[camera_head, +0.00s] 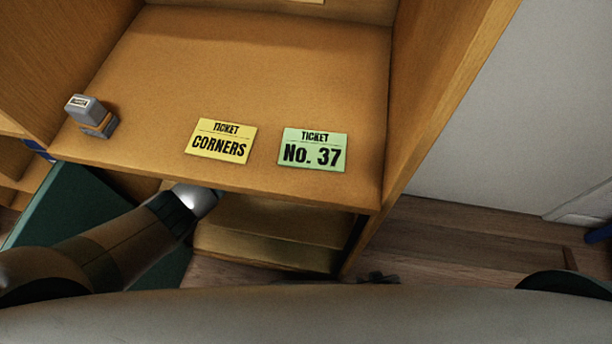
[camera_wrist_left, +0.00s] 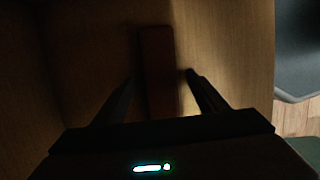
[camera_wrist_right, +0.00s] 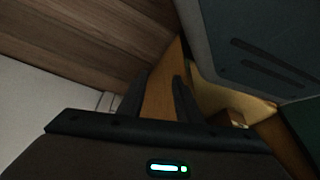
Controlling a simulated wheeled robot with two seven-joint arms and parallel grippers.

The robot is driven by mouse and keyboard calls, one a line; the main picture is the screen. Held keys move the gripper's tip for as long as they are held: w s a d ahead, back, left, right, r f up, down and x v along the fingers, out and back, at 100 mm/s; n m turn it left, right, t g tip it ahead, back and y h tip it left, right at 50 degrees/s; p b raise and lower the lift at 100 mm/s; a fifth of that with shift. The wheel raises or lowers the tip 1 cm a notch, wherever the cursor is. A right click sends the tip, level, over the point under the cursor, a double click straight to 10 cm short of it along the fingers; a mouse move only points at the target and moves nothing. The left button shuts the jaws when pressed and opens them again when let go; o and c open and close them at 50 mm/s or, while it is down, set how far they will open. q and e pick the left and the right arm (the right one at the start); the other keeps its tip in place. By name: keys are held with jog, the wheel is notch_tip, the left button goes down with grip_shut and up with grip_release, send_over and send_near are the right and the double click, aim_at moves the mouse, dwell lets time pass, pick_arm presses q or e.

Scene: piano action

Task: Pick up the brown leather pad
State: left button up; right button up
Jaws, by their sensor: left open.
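A dark reddish-brown, long flat piece, which looks like the leather pad (camera_wrist_left: 157,70), lies on a wooden surface in the left wrist view. My left gripper (camera_wrist_left: 160,76) is open, with its fingers on either side of the pad's line and the near end of the pad between them; contact cannot be told in the dim light. In the head view my left arm reaches under the upper shelf, which hides that gripper and the pad. My right gripper (camera_wrist_right: 161,76) is open and empty, beside a wooden panel edge. In the head view only a dark bit of it (camera_head: 378,278) shows.
The upper shelf (camera_head: 300,60) holds a grey stamp-like block (camera_head: 92,116), a yellow ticket (camera_head: 221,141) and a green ticket (camera_head: 312,150). Its front edge overhangs the lower shelf (camera_head: 280,222). A cabinet side wall (camera_head: 440,80) stands at right. Wood floor (camera_head: 460,235) is clear there.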

jog(key=shift+d, duration=0.2)
pick_arm(q)
jog(key=c, duration=1.2)
jog(key=shift+o, duration=0.2)
pick_arm(e)
jog(key=shift+d, duration=0.5)
pick_arm(q)
jog(key=shift+r, duration=0.1)
pick_arm(e)
jog(key=shift+a, duration=0.15)
pick_arm(q)
jog(key=shift+s+a+r, duration=0.1)
jog(key=shift+a+r, duration=0.05)
jog(key=shift+r, duration=0.15)
notch_tip(320, 180, up, 6)
jog(key=shift+r+p, duration=0.1)
jog(key=shift+p, duration=0.3)
jog(key=s+a, duration=0.5)
jog(key=a, duration=0.3)
jog(key=s+a, duration=0.6)
jog(key=a, duration=0.2)
jog(key=shift+a, duration=0.15)
pick_arm(e)
jog(key=shift+w+a+r, duration=0.1)
jog(key=shift+a+r, duration=0.1)
jog(key=shift+a, duration=0.65)
